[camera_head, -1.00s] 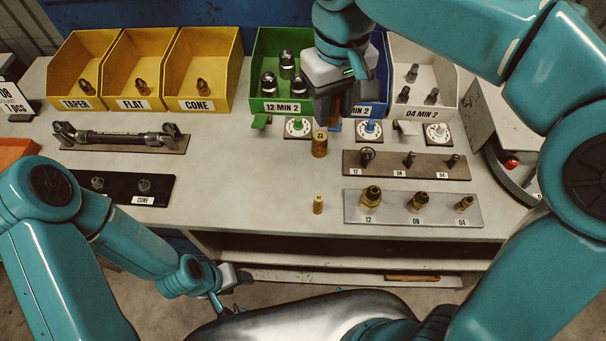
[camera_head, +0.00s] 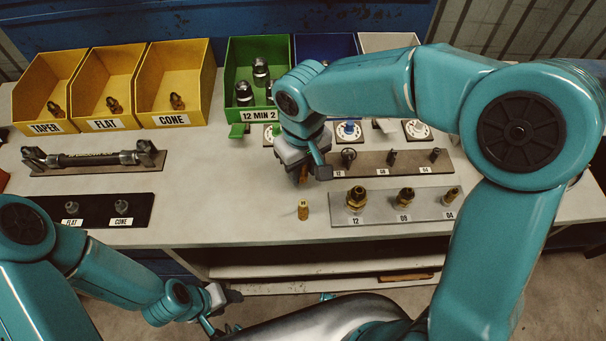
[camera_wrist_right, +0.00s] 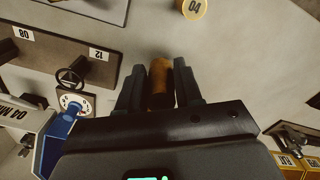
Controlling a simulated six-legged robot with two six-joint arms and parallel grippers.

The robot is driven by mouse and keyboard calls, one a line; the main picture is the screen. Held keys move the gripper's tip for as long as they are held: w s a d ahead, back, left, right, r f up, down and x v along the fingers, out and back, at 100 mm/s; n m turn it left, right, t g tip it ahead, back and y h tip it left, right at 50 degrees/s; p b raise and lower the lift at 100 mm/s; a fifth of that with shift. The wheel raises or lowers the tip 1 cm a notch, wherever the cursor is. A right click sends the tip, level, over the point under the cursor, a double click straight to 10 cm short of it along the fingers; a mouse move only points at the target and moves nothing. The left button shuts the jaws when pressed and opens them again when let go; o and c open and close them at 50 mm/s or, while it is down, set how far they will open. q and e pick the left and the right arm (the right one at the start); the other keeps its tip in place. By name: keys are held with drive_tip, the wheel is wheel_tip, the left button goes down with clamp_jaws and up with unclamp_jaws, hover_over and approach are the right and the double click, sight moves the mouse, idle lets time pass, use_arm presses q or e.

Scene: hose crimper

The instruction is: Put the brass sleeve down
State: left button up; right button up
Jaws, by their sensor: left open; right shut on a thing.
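My right gripper (camera_head: 303,176) is shut on a brass sleeve (camera_wrist_right: 160,76), low over the middle of the table; in the right wrist view the sleeve sits between both fingers. Whether its lower end touches the table I cannot tell. A small brass sleeve (camera_head: 303,210) stands upright on the table, nearer the front edge and apart from the gripper; its top, marked 04, shows in the right wrist view (camera_wrist_right: 193,8). The larger standing sleeve seen earlier is not visible now. My left gripper (camera_head: 233,297) is open and empty, low in front of the table.
A grey plate (camera_head: 380,214) with brass fittings lies right of the small sleeve, a darker plate (camera_head: 375,170) behind it. Yellow bins (camera_head: 170,119) and a green bin (camera_head: 262,114) stand at the back.

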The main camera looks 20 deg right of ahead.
sight(303, 187)
drive_tip(key=shift+f, duration=1.45)
drive_tip(key=shift+f, duration=0.25)
drive_tip(key=o, duration=1.1)
drive_tip(key=shift+c, duration=0.2)
drive_tip(key=shift+r, duration=0.1)
